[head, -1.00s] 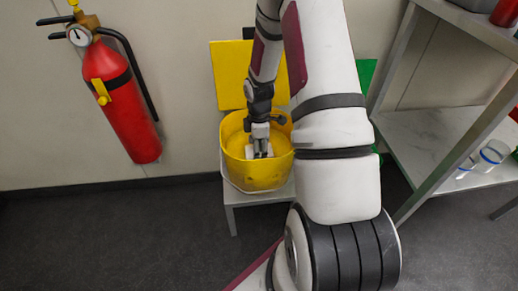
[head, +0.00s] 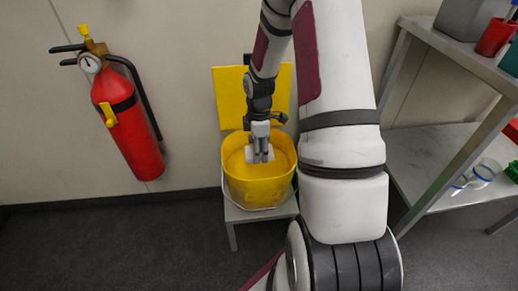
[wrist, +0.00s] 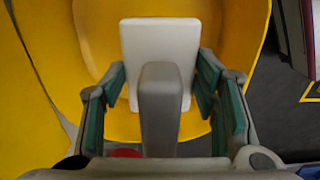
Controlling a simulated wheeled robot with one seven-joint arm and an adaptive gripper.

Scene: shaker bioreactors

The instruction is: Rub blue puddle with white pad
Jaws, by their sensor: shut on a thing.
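My gripper (head: 260,156) is pointing down over the yellow bucket (head: 258,191), inside its rim as the head view shows it. It is shut on the white pad (head: 250,155). In the wrist view the white pad (wrist: 160,40) shows as a flat white block with a grey upright part in front of it, between the green-lined fingers of my gripper (wrist: 161,80). The yellow bucket wall (wrist: 235,50) surrounds the pad there. The pad's underside is hidden. No blue puddle shows in either view.
The bucket stands on a small grey stand (head: 233,214) against the wall, with a yellow panel (head: 228,97) behind. A red fire extinguisher (head: 133,138) hangs at left. A metal shelf (head: 440,150) with glassware and red cups is at right. Dark floor in front is free.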

